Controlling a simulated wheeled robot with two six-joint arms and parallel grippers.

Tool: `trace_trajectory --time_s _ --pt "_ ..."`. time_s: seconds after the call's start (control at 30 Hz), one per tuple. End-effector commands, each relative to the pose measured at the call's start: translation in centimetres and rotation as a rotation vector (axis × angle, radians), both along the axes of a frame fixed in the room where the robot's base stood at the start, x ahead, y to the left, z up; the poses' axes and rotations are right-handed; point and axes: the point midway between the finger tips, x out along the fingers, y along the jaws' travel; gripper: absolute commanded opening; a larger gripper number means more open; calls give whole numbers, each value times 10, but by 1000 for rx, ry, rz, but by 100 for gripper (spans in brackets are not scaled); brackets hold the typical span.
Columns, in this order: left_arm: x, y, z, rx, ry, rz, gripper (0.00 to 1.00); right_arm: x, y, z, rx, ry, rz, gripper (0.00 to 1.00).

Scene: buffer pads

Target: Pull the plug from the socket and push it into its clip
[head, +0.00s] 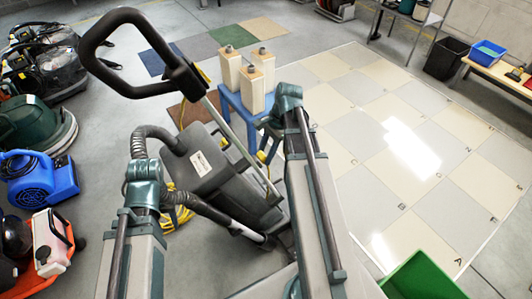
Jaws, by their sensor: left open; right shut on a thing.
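A dark grey floor machine (210,165) with a black loop handle (125,20) on a metal pole stands in the middle of the head view. Part of a yellow cord (170,220) shows low at its left side, and more yellow shows near its right side. I cannot make out the plug, the socket or the clip. My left arm rises left of the machine and my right arm rises to its right. Both arms' teal joints show, but no gripper fingers can be seen; the machine and my arms hide the space there.
A blue stool (235,104) with three cream containers stands behind the machine. A green crate (422,278) lies at lower right. A blue blower (40,178) and other cleaning machines line the left. A black bin (446,58) stands far right. The checkered floor (400,140) is clear.

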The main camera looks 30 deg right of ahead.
Motion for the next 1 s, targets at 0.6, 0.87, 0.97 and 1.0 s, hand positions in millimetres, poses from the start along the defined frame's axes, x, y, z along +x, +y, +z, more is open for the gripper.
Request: trace_trajectory --time_s 0.6,0.87,0.97,1.0 --pt "0 0 -2 0 0 0 50 0 4 -1 0 0 0 0" --pt "0 0 -1 0 0 0 50 0 4 -1 0 0 0 65" --pt "0 0 -1 0 0 0 50 0 4 -1 0 0 0 79" --pt "0 0 -1 0 0 0 50 0 4 -1 0 0 0 79"
